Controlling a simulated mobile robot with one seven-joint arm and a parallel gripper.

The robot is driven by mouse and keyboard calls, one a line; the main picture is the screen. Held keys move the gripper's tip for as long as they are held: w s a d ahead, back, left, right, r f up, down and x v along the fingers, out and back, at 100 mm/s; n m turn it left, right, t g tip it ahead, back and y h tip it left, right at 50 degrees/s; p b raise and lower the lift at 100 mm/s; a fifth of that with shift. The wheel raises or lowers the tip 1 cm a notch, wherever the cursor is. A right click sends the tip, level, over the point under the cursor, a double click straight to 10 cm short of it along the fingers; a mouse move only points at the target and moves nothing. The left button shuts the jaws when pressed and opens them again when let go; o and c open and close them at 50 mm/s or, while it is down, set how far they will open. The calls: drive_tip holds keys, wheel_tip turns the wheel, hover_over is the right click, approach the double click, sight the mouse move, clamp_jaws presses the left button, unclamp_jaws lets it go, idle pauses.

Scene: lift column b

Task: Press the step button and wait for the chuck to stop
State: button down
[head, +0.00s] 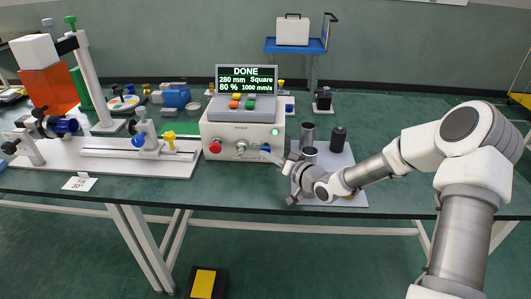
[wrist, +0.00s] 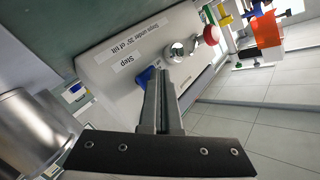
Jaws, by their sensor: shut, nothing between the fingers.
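The white control box (head: 243,137) stands on the green table. Its blue button (head: 265,149) is at the lower right of its front. In the wrist view the blue button (wrist: 146,76) sits beside a "Step" label, partly behind my fingers. My gripper (wrist: 162,75) is shut and empty, its fingertips at the button; I cannot tell whether they touch it. In the head view my gripper (head: 270,156) reaches the box's front from the right. The display (head: 246,79) reads "DONE". A chuck-like head with a blue part (head: 65,126) is on the left fixture; its motion cannot be judged.
A red knob (head: 215,147) and a silver knob (head: 241,148) are left of the button. Metal cylinders (head: 307,135) and a dark bottle (head: 338,139) stand on a grey mat behind my gripper. A "30°" card (head: 80,183) lies at the table's front left.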

drive_tip(key=shift+s, duration=0.9)
drive_tip(key=shift+s+a, duration=0.1)
drive_tip(key=shift+s, duration=2.45)
